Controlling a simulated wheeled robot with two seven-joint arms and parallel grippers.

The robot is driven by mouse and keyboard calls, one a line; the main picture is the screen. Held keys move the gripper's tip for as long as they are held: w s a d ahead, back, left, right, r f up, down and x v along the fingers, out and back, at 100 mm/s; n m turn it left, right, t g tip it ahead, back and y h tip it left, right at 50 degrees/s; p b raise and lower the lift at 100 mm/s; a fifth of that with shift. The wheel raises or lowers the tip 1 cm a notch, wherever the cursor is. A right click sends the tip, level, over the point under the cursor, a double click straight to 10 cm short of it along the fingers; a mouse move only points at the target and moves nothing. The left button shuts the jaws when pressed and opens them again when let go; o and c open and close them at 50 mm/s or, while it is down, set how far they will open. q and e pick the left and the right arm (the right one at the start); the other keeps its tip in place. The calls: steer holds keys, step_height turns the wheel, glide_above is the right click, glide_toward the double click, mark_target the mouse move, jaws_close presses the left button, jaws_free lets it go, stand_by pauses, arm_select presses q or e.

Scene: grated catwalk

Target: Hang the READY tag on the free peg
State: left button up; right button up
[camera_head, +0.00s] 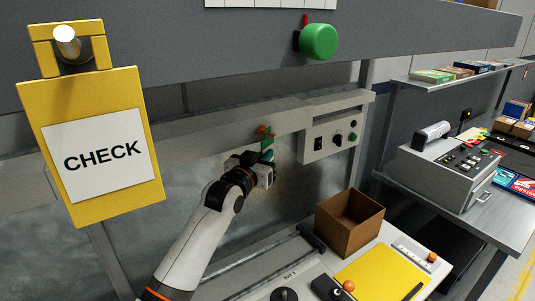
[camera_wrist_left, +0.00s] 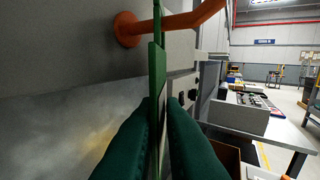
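A green tag (camera_wrist_left: 155,75), likely the READY tag, is seen edge-on in the left wrist view; its lettering is hidden. My left gripper (camera_wrist_left: 158,115) is shut on its lower part, one dark green finger on each side. In the head view the tag (camera_head: 267,143) stands above the gripper (camera_head: 268,164). An orange peg (camera_wrist_left: 185,21) with a round base sticks out from the grey wall right at the tag's top. I cannot tell whether it passes through the tag. The peg (camera_head: 262,129) looks small in the head view. My right gripper is out of view.
A yellow CHECK tag (camera_head: 140,193) hangs on a silver peg at upper left. A green knob (camera_head: 319,41) is on the upper beam. A switch panel (camera_head: 331,137) is right of the peg. A brown open box (camera_head: 349,223) and a yellow sheet (camera_head: 382,273) are on the bench below.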

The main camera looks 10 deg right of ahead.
arm_select(q)
jaws_close()
steer(key=shift+r, duration=0.15)
steer(key=shift+r+p, duration=0.2)
steer(key=shift+p, duration=0.2)
steer(key=shift+s+d, duration=0.1)
steer(key=shift+s, duration=0.1)
steer(key=shift+s+d+p, duration=0.25)
steer(key=shift+s+p, duration=0.35)
steer(key=shift+s+d+r+p, duration=0.1)
steer(key=shift+s+p, duration=0.1)
steer(key=shift+p, duration=0.1)
steer(key=shift+s+d+r+p, duration=0.2)
steer(key=shift+s+r+p, duration=0.1)
steer(key=shift+s+p, duration=0.25)
